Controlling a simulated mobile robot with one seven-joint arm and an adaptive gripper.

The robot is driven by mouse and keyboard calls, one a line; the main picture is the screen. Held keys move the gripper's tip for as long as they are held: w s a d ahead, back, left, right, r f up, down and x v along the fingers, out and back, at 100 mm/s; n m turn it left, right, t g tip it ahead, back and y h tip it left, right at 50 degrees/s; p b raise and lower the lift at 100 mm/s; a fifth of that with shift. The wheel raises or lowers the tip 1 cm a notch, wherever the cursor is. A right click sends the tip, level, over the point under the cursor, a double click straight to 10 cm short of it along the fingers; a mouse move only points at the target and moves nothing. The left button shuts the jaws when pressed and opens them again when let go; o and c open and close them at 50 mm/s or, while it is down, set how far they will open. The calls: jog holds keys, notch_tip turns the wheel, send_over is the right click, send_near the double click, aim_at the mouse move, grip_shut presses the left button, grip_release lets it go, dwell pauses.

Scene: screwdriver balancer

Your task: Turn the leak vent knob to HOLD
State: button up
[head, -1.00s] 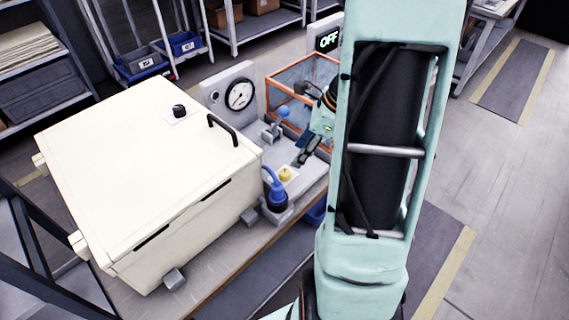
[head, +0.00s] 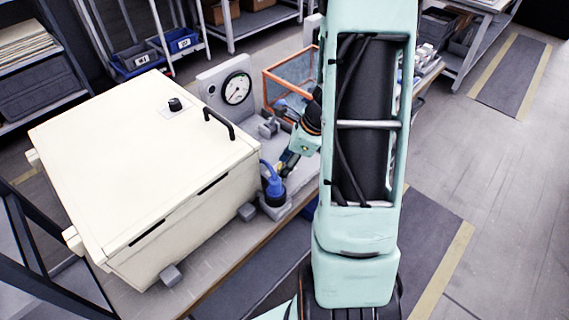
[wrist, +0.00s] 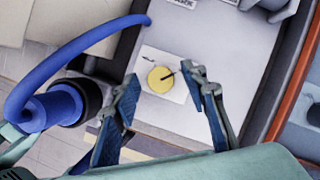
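A round yellow knob (wrist: 161,79) with a dark pointer line sits on a white label plate (wrist: 150,58) on a grey panel. The pointer line runs toward the upper right in the wrist view; the plate's lettering is too small to read. My gripper (wrist: 164,77) is open, its two blue-padded fingers on either side of the knob in the picture. I cannot tell if they touch it. In the head view my gripper (head: 284,166) is low over the panel and largely hides the knob. A black knob (head: 175,104) stands on the cream box's lid.
A blue hose fitting (head: 273,188) stands close to the gripper; its hose (wrist: 70,50) curves at left in the wrist view. A dial gauge (head: 237,88) and an orange-framed clear box (head: 290,80) stand behind. The cream box (head: 130,150) fills the left of the bench.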

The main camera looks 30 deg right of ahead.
grip_shut()
jog(key=shift+n, duration=0.3)
jog(key=n+g, duration=0.1)
jog(key=n, duration=0.2)
jog(key=shift+w+d+n+y, duration=0.1)
jog(key=shift+n+y, duration=0.2)
jog(key=shift+y, duration=0.1)
jog(key=n+g, duration=0.2)
jog(key=n, duration=0.2)
jog(key=shift+w+n, duration=0.15)
jog(key=shift+n, duration=0.15)
jog(key=n+g, duration=0.2)
jog(key=n, duration=0.2)
jog(key=shift+w, duration=0.1)
jog(key=n, duration=0.2)
jog(key=n+g+h, duration=0.1)
jog(key=n, duration=0.2)
jog(key=shift+g, duration=0.3)
